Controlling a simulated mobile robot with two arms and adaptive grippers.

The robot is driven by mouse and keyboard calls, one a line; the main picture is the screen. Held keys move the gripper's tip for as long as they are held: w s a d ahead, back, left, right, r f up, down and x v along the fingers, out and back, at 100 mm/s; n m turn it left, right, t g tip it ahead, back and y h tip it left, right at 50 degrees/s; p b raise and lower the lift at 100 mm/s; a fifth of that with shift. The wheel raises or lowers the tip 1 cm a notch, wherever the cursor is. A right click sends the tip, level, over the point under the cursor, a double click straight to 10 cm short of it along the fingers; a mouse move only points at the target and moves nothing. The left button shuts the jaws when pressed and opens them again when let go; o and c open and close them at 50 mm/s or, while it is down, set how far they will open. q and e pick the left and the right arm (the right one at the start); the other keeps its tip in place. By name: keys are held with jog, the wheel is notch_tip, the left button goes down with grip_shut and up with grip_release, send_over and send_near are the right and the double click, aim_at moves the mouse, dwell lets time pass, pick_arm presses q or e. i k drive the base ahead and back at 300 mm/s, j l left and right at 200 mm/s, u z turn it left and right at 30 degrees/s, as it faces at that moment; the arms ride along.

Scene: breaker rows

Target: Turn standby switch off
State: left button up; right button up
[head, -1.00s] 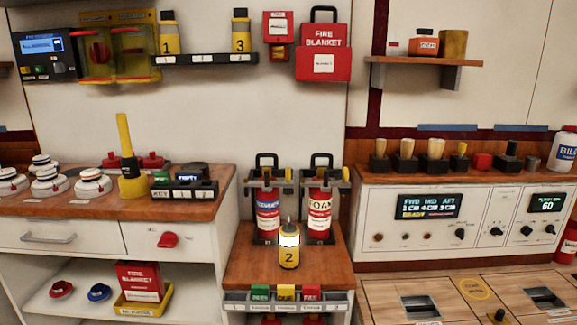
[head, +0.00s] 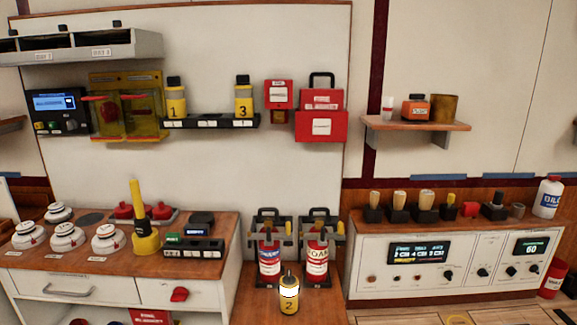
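I cannot make out a switch labelled standby. A white control panel (head: 460,287) sits at the right, with a dark display (head: 420,252) reading several lines, small round buttons below it, black knobs (head: 483,272) and a second display (head: 530,246) showing 60. A dark wall unit (head: 72,123) with a blue screen (head: 55,102) and small controls hangs at the left; its text is too small to read. Neither of my grippers is in view.
The left counter (head: 100,262) bears white domed detectors (head: 68,236) and a yellow torch-like tool (head: 145,240). Two extinguishers stand mid-view behind a yellow cylinder marked 2 (head: 289,297). A shelf (head: 420,124) and a red fire blanket box (head: 321,126) hang on the wall.

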aim_at(179, 293)
jog(key=i+j, duration=0.1)
jog(key=j, duration=1.9)
jog(key=i, duration=0.05)
